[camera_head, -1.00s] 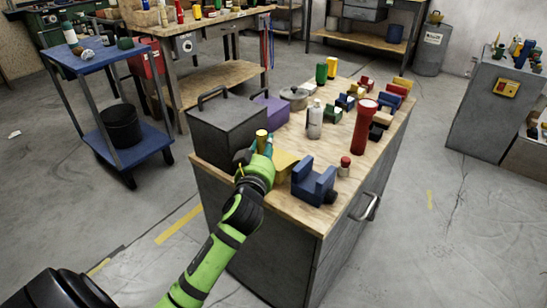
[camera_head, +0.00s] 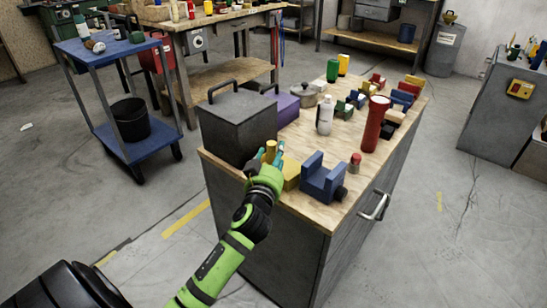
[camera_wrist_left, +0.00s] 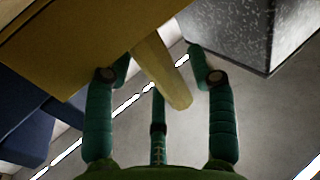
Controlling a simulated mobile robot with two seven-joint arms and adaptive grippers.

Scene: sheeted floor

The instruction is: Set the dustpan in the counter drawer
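The yellow dustpan (camera_head: 291,173) lies on the counter top (camera_head: 310,205) at its near edge, between the dark grey box and the blue vise-like block. Its handle (camera_wrist_left: 163,76) points toward my left gripper in the left wrist view. My left gripper (camera_head: 272,158) is at the handle. In the wrist view, its green fingers (camera_wrist_left: 158,75) stand apart on both sides of the handle, with visible gaps, so it is open around it. The counter drawer's metal handle (camera_head: 375,206) is on the counter's right face, and the drawer looks shut. My right gripper is not in view.
The dark grey box (camera_head: 238,125) stands close left of the gripper. The blue block (camera_head: 323,178), a small red-capped bottle (camera_head: 355,163), a white bottle (camera_head: 325,115) and a red flashlight (camera_head: 375,125) are nearby. Floor right of the counter is clear.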

